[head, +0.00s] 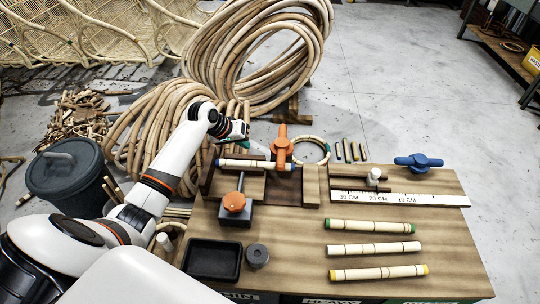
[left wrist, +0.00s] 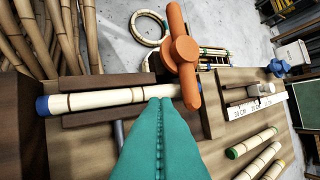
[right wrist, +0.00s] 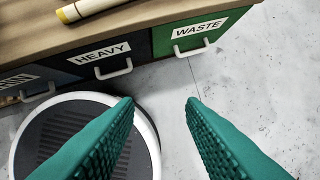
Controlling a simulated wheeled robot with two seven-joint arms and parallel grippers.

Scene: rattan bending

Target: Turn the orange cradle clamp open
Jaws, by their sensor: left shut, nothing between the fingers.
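The orange cradle clamp (head: 281,148) stands at the back of the wooden bench. Its bar lies crosswise over a blue-ended rattan pole (head: 240,164) in the wooden cradle. In the left wrist view the clamp (left wrist: 182,50) is just beyond and right of the fingertips, its near end over the pole (left wrist: 110,98). My left gripper (left wrist: 160,101) is shut and empty, its teal fingers together, above the pole and left of the clamp's bar. Whether it touches either is unclear. My right gripper (right wrist: 160,102) is open and empty, over the floor before the bench's front.
An orange knob (head: 235,202) stands on a dark block near the cradle. Rattan coils (head: 215,60) stand behind.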

